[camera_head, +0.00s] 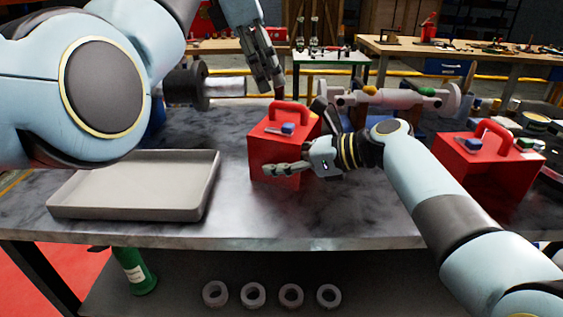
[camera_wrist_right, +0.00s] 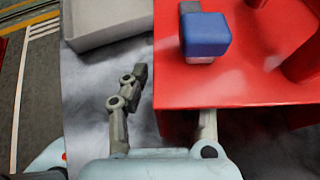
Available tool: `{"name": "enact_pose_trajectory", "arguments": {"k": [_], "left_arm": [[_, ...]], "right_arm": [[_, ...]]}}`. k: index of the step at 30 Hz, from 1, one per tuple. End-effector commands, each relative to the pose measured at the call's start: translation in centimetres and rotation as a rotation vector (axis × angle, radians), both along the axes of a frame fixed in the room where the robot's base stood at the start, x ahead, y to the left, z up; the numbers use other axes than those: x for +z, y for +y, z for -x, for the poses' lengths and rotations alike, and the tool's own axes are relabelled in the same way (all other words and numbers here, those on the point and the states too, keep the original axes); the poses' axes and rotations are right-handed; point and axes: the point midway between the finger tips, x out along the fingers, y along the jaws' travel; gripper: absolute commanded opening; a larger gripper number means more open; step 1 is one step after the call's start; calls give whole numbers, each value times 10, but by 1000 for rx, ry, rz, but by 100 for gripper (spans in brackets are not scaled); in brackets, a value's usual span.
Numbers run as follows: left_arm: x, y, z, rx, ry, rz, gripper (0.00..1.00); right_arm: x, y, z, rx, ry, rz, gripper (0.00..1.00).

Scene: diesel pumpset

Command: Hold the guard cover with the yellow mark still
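A red guard cover (camera_head: 268,150) with a loop handle and a small blue-and-grey piece (camera_head: 288,128) stands on the grey bench. A second, similar red cover (camera_head: 490,165) stands at the right. I cannot make out a yellow mark on either. My right gripper (camera_head: 302,142) is at the middle cover's front right corner, fingers spread. In the right wrist view, one finger is clear of the cover (camera_wrist_right: 240,85) and the other is at its near edge; contact is unclear. My left gripper (camera_head: 271,88) points down above and behind the middle cover's handle; its finger gap is unclear.
An empty grey tray (camera_head: 130,210) lies on the bench (camera_head: 310,220) at the left. A horizontal shaft assembly (camera_head: 390,98) is behind, between the covers. The bench in front of the middle cover is clear. Several rings and a green bottle (camera_head: 135,270) are below.

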Motion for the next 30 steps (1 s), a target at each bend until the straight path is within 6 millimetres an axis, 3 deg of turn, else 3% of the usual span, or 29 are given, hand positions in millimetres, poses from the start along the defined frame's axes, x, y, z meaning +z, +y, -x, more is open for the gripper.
{"name": "enact_pose_trajectory", "arguments": {"k": [1,5,17,21,30], "left_arm": [[0,0,0,0,0,0,38],[0,0,0,0,0,0,38],[0,0,0,0,0,0,38],[0,0,0,0,0,0,38],[0,0,0,0,0,0,38]], "right_arm": [[0,0,0,0,0,0,18],[0,0,0,0,0,0,1],[0,0,0,0,1,0,0],[0,0,0,0,1,0,20],[0,0,0,0,1,0,21]]}}
